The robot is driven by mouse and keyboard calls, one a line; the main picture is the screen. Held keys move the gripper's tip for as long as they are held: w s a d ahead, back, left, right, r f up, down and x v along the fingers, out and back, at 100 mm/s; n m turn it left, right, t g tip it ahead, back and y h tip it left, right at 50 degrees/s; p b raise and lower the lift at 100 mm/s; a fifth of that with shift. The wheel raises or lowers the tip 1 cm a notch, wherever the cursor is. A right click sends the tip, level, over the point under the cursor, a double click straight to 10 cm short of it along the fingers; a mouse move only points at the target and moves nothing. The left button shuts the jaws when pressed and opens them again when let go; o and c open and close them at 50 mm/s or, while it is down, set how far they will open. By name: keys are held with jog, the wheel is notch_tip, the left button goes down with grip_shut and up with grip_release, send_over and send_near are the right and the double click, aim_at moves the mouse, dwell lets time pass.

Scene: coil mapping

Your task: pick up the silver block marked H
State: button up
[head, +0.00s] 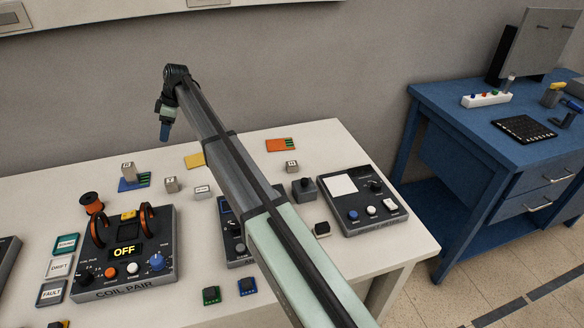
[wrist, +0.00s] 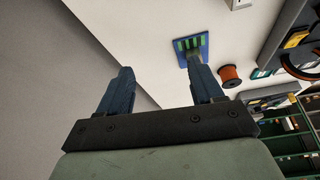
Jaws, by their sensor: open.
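Several small silver blocks stand on the white table in the head view. One (head: 129,170) is at a blue card, one (head: 171,184) is right of it, one (head: 202,191) lies further right, and one (head: 291,167) is near an orange card. Their letters are too small to read surely, so I cannot tell which is H. My gripper (head: 165,132) hangs above the table's back left, apart from the blocks. In the wrist view my gripper (wrist: 160,75) has its blue fingers spread, with nothing between them. A pale block (wrist: 238,4) is cut by the top edge there.
The blue card (wrist: 205,42) with green stripes and an orange spool (wrist: 230,76) lie beyond the fingers. The coil pair box (head: 125,277) fills the table's front left. A dark control panel (head: 362,200) is at the right. A grey wall is behind the table.

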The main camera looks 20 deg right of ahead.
jog(key=w+d+r+m+t, duration=0.1)
jog(key=d+r+m, duration=0.1)
jog(key=d, duration=1.4)
jog(key=n+g+h, duration=0.2)
jog(key=h, duration=0.3)
send_over(292, 164)
jog(key=shift+n, duration=0.3)
jog(key=f, duration=0.9)
jog(key=shift+w+a+f, duration=0.1)
jog(key=shift+a+f, duration=0.05)
jog(key=shift+a, duration=0.05)
jog(key=shift+d+f, duration=0.2)
jog(key=shift+f, duration=2.45)
